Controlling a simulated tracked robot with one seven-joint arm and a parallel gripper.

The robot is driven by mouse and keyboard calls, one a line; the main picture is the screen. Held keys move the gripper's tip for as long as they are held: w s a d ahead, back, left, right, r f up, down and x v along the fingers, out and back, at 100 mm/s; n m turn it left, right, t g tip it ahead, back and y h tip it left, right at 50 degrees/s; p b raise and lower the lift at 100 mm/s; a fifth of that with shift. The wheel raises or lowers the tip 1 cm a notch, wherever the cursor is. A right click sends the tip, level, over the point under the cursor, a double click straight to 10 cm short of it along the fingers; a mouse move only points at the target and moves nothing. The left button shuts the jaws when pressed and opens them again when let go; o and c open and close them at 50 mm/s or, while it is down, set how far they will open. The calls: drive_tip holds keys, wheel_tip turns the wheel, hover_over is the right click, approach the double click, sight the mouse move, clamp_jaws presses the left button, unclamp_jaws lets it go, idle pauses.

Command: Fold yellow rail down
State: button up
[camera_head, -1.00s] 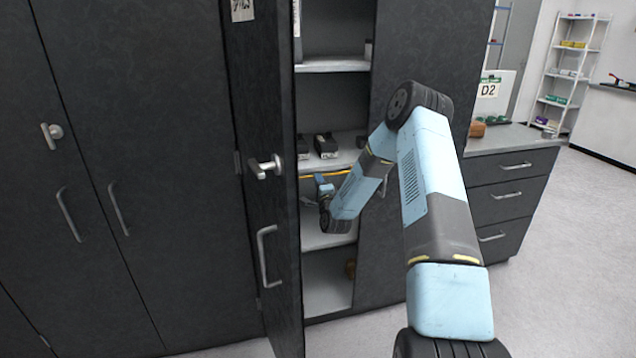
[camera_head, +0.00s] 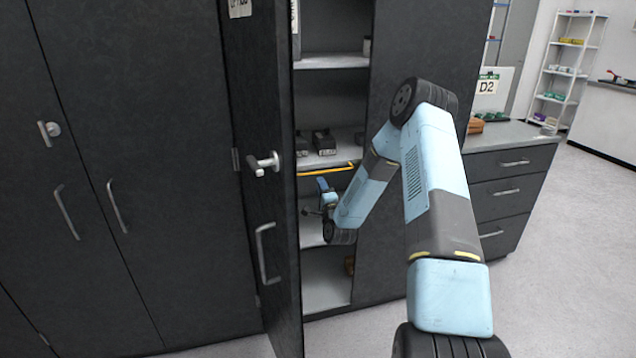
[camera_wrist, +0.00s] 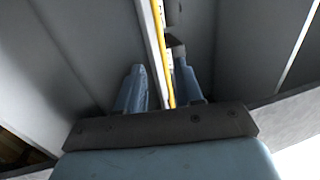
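The yellow rail (camera_head: 325,170) is a thin yellow bar along the front edge of a shelf inside the open dark cabinet. It looks roughly level in the head view. In the wrist view the yellow rail (camera_wrist: 160,35) runs along a pale shelf edge, down toward the gap between my fingers. My gripper (camera_head: 322,186) is just below the rail in the head view. In the wrist view my gripper (camera_wrist: 160,88) has its two blue fingers apart, the rail's line nearer the right finger. I cannot tell whether a finger touches the rail.
The cabinet door (camera_head: 268,200) stands open just left of my arm, its handle (camera_head: 267,252) facing out. Dark boxes (camera_head: 323,142) sit on the shelf above the rail. A dark panel (camera_head: 385,240) closes the right side. A drawer counter (camera_head: 510,165) stands farther right.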

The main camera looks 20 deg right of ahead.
drive_tip(key=v, duration=0.8)
drive_tip(key=shift+s, duration=0.2)
drive_tip(key=w+a+r+n+g+y, duration=0.1)
drive_tip(key=a+r+n+g+y, duration=0.3)
drive_tip(key=r+n, duration=0.5)
drive_tip(key=s+r+n+g+h, duration=0.35)
drive_tip(key=s+r, duration=0.55)
drive_tip(key=r, duration=0.4)
drive_tip(key=s+r+n+g, duration=0.1)
drive_tip(key=s+r+g, duration=0.1)
drive_tip(key=s, duration=0.9)
drive_tip(key=s+r+n+g, duration=0.2)
drive_tip(key=s+r+g, duration=0.1)
drive_tip(key=s, duration=0.8)
drive_tip(key=s+r+n+g, duration=0.2)
drive_tip(key=s+r, duration=0.3)
drive_tip(key=s, duration=0.7)
drive_tip(key=shift+a, duration=0.25)
drive_tip(key=shift+s+d+n+h, duration=0.1)
drive_tip(key=shift+s+n+h, duration=0.05)
drive_tip(key=shift+n+h, duration=0.1)
